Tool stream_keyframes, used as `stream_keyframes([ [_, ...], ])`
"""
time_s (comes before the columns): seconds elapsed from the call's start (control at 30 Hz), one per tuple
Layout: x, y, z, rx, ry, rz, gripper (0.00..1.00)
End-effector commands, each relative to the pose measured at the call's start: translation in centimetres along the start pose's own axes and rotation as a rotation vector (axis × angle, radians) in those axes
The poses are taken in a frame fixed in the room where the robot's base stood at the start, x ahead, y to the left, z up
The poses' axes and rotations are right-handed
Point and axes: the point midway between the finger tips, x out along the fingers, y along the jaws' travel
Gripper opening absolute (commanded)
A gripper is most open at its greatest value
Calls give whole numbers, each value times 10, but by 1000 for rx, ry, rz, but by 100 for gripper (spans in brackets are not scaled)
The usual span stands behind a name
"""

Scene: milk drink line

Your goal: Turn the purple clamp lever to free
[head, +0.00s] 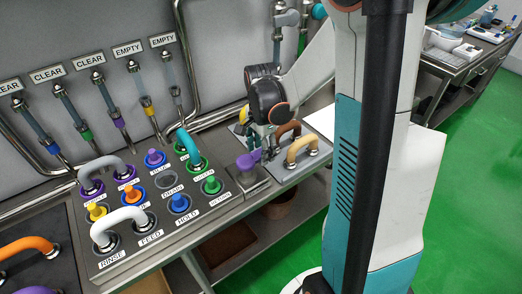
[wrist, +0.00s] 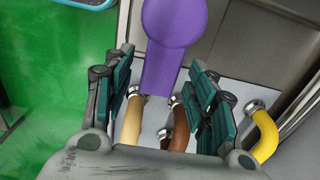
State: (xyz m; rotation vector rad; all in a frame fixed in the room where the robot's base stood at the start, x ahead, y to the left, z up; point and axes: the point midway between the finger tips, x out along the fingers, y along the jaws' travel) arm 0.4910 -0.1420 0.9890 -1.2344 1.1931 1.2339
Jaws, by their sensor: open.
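The purple clamp lever (head: 249,161) stands on a small metal block at the right end of the panel in the head view. In the wrist view the lever (wrist: 168,65) has a round knob at the top and a narrowing stem that runs down between my fingers. My gripper (wrist: 162,95) is open, with one teal finger on each side of the lever and gaps between them and the stem. In the head view my gripper (head: 263,140) is just behind and right of the lever. The lever's pivot is hidden.
Beige (head: 302,147), brown (head: 288,130) and yellow (wrist: 265,135) pipe handles stand close to my gripper. A panel (head: 150,252) of coloured knobs and hoses lies to the left. Pipes with CLEAR and EMPTY labels (head: 129,48) line the wall. Green floor is open at right.

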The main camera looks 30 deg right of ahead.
Motion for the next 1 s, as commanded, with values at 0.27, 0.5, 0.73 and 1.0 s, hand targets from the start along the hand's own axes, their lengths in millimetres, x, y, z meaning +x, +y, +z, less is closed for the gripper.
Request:
stream_keyframes([
  [0.27,0,0,0,0,0,0,38],
  [0.5,0,0,0,0,0,0,0],
  [0.73,0,-1,0,-22,0,0,0],
  [1.0,0,-9,1,-154,0,0,0],
])
